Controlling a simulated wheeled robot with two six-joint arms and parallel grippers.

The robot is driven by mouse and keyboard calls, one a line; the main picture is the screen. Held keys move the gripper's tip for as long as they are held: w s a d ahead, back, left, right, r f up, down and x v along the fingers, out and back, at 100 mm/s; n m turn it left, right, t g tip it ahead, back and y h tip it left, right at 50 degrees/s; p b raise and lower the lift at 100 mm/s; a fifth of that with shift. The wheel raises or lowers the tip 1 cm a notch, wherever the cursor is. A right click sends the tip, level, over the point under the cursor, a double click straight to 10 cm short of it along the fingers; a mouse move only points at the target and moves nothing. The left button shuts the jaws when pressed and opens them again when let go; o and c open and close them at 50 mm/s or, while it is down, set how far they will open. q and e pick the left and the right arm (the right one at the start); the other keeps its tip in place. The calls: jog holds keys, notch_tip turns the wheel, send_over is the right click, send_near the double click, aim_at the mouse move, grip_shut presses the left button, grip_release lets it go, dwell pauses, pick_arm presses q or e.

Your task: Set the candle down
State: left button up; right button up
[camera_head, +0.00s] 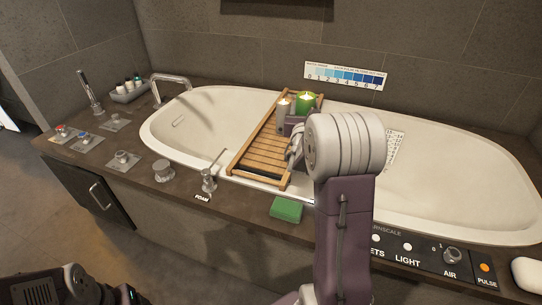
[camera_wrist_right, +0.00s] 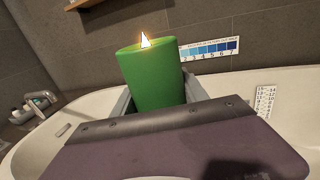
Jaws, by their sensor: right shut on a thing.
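A lit green candle (camera_head: 305,98) stands upright over the far part of the wooden bath tray (camera_head: 262,152). It fills the middle of the right wrist view (camera_wrist_right: 152,78), between my right gripper's fingers. My right gripper (camera_head: 293,123) is shut on it. My gripper and arm hide the candle's base, so I cannot tell whether it touches the tray.
The tray spans the white bathtub (camera_head: 455,185). A green sponge (camera_head: 286,209) lies on the near ledge, right of the FOAM lever (camera_head: 209,180). A blue scale strip (camera_head: 345,77) is on the wall behind. A control panel (camera_head: 430,252) and white soap (camera_head: 527,274) are at the right.

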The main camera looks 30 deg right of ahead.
jog(key=shift+f, duration=0.4)
jog(key=w+a+p, duration=0.1)
jog(key=p, duration=0.2)
jog(key=shift+w, duration=0.15)
jog(key=w+a+f+b, duration=0.2)
jog(key=f, duration=0.1)
jog(key=w+a+f+b, duration=0.2)
jog(key=w+f, duration=0.1)
jog(key=f, duration=0.1)
jog(key=w+a+f+b, duration=0.2)
jog(key=f, duration=0.2)
jog(key=shift+w+a+f, duration=0.1)
jog(key=shift+w, duration=0.25)
jog(key=shift+r, duration=0.2)
pick_arm(q)
notch_tip(320, 180, down, 4)
jog(key=shift+r, duration=0.2)
pick_arm(e)
jog(key=shift+f, duration=0.1)
